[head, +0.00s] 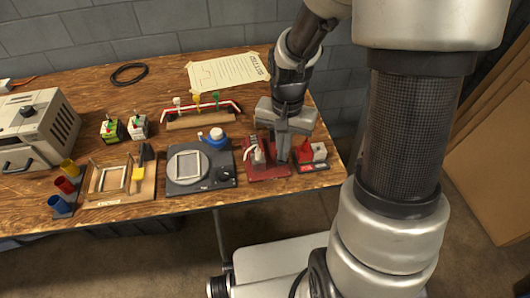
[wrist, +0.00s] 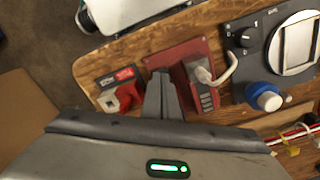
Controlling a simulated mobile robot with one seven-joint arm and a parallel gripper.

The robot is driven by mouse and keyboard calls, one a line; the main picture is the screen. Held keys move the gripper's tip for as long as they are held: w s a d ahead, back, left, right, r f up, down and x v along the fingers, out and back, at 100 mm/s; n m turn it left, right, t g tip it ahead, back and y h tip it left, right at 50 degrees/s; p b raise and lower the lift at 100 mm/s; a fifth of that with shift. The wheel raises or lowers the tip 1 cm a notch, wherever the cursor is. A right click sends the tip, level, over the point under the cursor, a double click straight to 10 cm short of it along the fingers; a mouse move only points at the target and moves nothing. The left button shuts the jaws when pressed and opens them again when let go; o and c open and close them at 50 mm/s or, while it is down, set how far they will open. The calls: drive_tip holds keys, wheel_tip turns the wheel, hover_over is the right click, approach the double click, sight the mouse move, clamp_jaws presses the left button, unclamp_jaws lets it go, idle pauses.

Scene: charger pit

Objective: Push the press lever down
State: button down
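The press (head: 268,173) has a red base plate and stands near the front edge of the table, right of the dark scale-like box. Its pale lever (head: 259,156) stands up from a grey body; in the wrist view the lever (wrist: 209,75) shows as a whitish bent piece on the press (wrist: 178,58). My gripper (head: 282,158) points down over the right part of the press. In the wrist view my gripper (wrist: 161,74) has its fingers together with nothing between them, beside the lever and apart from it. Whether the fingertips touch the base is unclear.
A red block-like device (head: 311,156) stands close on the right of my gripper. A rack with coloured parts (head: 203,118) lies behind. The table's right edge is near.

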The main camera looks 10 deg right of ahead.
drive_tip(key=shift+s+r, duration=0.1)
wheel_tip(320, 180, up, 7)
drive_tip(key=p, duration=0.6)
drive_tip(key=shift+r, duration=0.2)
idle(0.4)
